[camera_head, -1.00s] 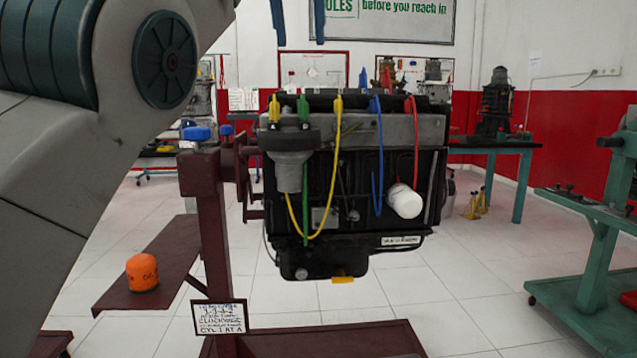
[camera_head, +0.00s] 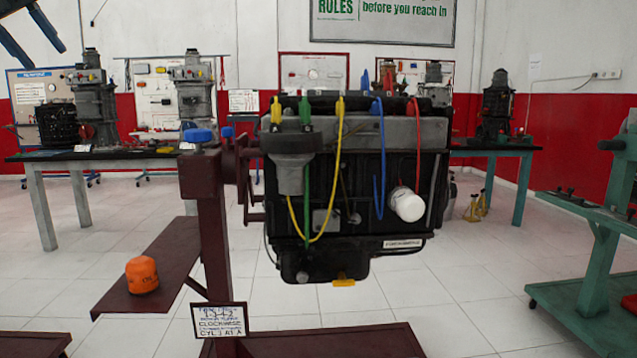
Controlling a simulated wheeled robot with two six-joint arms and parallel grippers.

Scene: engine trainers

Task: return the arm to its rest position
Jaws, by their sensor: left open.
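My left gripper (camera_head: 45,57) is at the top left corner of the head view. Its two dark blue fingers are spread apart with nothing between them. The rest of my left arm is out of the picture. My right gripper is not in view. The engine (camera_head: 370,170) hangs on a dark red stand (camera_head: 212,230) in the middle, with yellow, green, blue and red leads and a white filter (camera_head: 406,205). The gripper is well clear of the engine, up and to its left.
An orange filter (camera_head: 142,274) stands on the stand's side shelf (camera_head: 172,263). A sign (camera_head: 219,320) is at the stand's foot. A teal bench (camera_head: 597,225) is at the right. A table (camera_head: 45,170) with engine parts is at the back left. Open tiled floor lies between.

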